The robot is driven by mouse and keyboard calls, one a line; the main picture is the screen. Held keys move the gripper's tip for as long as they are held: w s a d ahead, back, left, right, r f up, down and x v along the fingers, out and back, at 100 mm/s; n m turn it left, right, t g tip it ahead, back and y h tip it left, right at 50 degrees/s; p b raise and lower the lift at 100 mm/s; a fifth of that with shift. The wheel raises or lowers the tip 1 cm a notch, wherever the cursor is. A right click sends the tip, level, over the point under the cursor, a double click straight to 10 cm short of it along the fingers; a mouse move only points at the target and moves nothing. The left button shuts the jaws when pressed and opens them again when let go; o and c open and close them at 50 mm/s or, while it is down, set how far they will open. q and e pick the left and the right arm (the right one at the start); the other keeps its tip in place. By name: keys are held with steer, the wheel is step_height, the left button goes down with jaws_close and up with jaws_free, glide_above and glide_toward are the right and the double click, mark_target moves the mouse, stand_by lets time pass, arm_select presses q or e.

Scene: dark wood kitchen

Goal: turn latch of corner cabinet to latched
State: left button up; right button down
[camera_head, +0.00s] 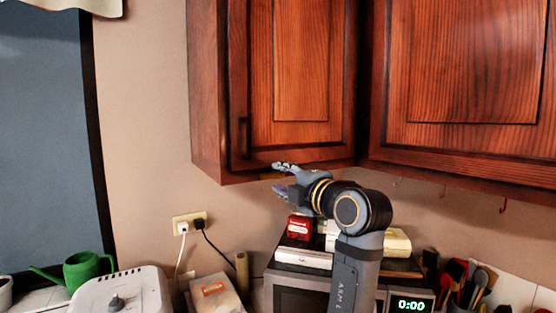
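The corner cabinet (299,60) is a reddish-brown wooden wall cabinet, and its door looks closed. A small dark upright fitting (243,138) sits at the lower left of the door; I cannot tell whether it is the handle or the latch. No other latch can be made out.
A second wall cabinet (470,70) adjoins on the right, with small hooks under it. Below my arm stands a microwave (299,299) with boxes on top, including a red one (300,227). Plugged cords hang at the wall outlet (189,224). The wall left of the cabinet is clear.

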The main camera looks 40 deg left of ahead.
mark_target(273, 175)
arm_select(q)
steer(key=x, duration=0.2)
steer(key=shift+a+f+p, duration=0.15)
steer(key=shift+a+p, duration=0.15)
steer(key=shift+d, duration=0.15)
arm_select(e)
steer(key=shift+r, duration=0.55)
arm_select(q)
steer(key=shift+d, duration=0.1)
steer(key=shift+c, duration=0.2)
jaws_close()
arm_select(e)
steer(key=shift+a, duration=0.4)
